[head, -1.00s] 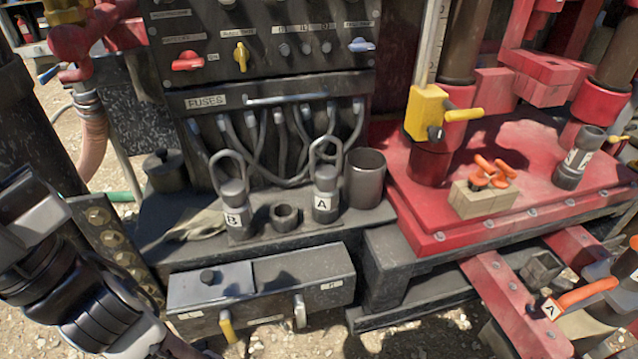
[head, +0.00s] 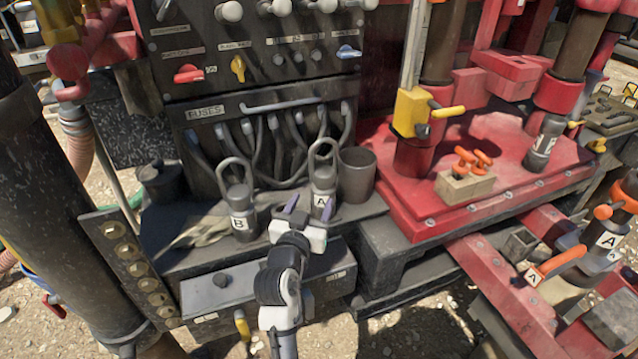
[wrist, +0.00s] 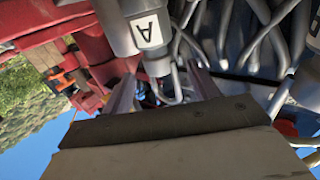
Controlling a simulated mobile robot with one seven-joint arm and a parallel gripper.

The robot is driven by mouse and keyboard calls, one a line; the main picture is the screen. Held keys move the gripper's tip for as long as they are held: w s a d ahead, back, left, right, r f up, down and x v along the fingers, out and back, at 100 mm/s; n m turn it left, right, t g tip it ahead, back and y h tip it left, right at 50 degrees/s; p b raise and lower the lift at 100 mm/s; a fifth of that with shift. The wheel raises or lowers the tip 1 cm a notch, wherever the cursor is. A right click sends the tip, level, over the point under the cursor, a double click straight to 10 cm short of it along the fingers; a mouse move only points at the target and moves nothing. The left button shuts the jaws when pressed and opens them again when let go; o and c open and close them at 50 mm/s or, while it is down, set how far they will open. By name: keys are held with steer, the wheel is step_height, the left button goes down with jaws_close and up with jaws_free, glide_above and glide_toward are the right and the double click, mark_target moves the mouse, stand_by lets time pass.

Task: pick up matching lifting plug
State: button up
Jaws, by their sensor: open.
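Lifting plug A (head: 323,178), a grey metal cylinder with a wire loop on top and a white "A" label, stands upright on the dark shelf. Lifting plug B (head: 242,212), similar, stands to its left. My gripper (head: 309,207) is open and empty in front of plug A, its fingertips pointing towards it and covering its lower part. In the wrist view plug A (wrist: 150,30) appears upside down at the top, and its loop shows between the two fingers of my gripper (wrist: 163,88). I cannot tell whether the fingers touch it.
An open grey cup (head: 356,176) stands close right of plug A. Cables (head: 275,135) hang behind the plugs. A red platform (head: 500,170) is at the right. A pipe end labelled A (head: 607,240) stands far right. A lidded pot (head: 162,185) is left.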

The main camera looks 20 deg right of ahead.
mark_target(321, 187)
steer(key=x, duration=0.4)
steer(key=shift+p, duration=0.4)
steer(key=shift+d+f+p+x, duration=0.2)
steer(key=shift+p+x, duration=0.3)
steer(key=shift+x, duration=0.8)
steer(key=shift+d+f+p+x, duration=0.15)
steer(key=shift+p+x, duration=0.3)
steer(key=shift+x, duration=0.85)
steer(key=shift+s+a, duration=0.1)
steer(key=shift+s, duration=0.15)
jaws_close()
steer(key=shift+r, duration=0.15)
